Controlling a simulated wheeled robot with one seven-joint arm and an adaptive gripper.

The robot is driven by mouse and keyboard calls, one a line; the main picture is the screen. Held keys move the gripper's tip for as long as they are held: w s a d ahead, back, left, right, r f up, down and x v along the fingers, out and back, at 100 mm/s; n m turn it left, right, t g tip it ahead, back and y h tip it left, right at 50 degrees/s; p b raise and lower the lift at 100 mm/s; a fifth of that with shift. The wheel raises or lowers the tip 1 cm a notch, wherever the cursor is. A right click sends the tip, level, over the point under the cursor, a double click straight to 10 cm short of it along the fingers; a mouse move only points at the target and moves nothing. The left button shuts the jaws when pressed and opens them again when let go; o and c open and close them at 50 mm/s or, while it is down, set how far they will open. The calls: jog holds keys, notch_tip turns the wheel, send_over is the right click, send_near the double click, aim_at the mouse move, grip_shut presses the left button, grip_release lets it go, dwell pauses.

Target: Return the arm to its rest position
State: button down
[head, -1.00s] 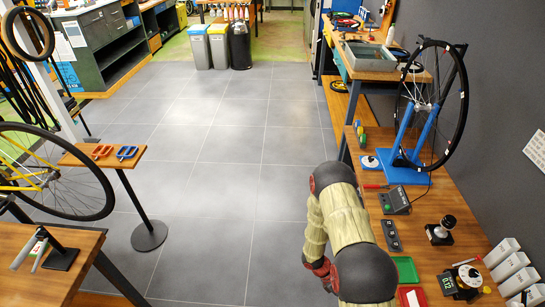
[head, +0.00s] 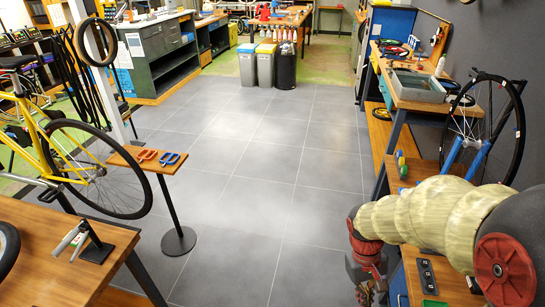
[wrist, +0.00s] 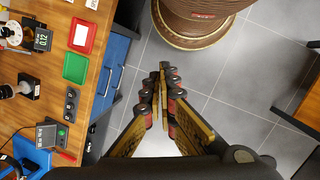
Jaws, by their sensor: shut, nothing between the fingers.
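My gripper (wrist: 163,72) is shut and empty in the wrist view, its fingertips together over the grey tiled floor. In the head view, my gripper (head: 368,292) hangs at the lower right, pointing down just left of the long wooden workbench (head: 440,285). My tan, sleeved arm crosses in front of this bench and hides much of its top. The gripper's tips are at or beyond the bottom edge of the head view.
The workbench (wrist: 98,85) shows at left in the wrist view, with a green tray (wrist: 76,67), a red tray (wrist: 82,35) and a grey-green device (wrist: 50,136). A small stand (head: 147,160) and a wooden table (head: 50,255) are at left. The middle floor is clear.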

jog(key=s+a+r+t, duration=0.1)
jog(key=a+r+t, duration=0.1)
jog(key=r, duration=0.5)
jog(key=s+a+r+m+t+y, duration=0.1)
jog(key=s+a+r+t, duration=0.1)
jog(key=r, duration=0.5)
jog(key=s+a+r+t, duration=0.2)
jog(key=r+t, duration=0.2)
jog(key=r, duration=0.3)
jog(key=shift+s+a+m+y, duration=0.15)
jog(key=shift+a+m+y, duration=0.15)
jog(key=shift+y, duration=0.1)
